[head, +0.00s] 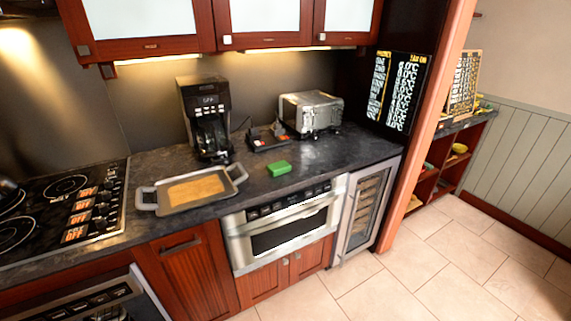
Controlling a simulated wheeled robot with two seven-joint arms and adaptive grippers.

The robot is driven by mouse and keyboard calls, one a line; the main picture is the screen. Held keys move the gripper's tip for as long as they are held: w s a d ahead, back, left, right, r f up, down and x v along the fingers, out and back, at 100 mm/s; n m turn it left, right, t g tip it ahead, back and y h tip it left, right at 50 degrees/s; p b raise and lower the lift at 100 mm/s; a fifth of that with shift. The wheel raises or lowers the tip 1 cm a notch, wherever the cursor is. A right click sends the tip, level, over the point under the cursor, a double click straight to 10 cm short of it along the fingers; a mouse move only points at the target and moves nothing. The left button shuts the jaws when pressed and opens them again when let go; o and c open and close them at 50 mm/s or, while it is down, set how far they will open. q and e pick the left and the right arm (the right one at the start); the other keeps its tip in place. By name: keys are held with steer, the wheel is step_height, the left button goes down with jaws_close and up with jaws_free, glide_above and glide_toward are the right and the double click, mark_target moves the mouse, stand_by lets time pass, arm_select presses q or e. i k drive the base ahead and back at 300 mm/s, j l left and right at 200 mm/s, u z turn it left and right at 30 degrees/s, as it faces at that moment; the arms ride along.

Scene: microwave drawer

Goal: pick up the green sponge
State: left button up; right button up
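The green sponge (279,168) lies flat on the dark stone countertop (340,158), near its front edge and above the built-in microwave drawer (285,222). It stands clear of the things around it, and nothing touches it. Neither of my grippers shows in the head view, so their states and places cannot be seen.
A grey tray (148,207) with a brown inside sits left of the sponge. A black coffee maker (205,120), a small dark device (266,138) and a silver toaster oven (311,113) stand behind. The stovetop (66,210) is far left. Tiled floor (430,262) is free at right.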

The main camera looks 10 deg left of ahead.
mark_target(277, 169)
steer(key=i+l+u, duration=0.2)
steer(key=i+l, duration=1.05)
steer(key=l, duration=0.15)
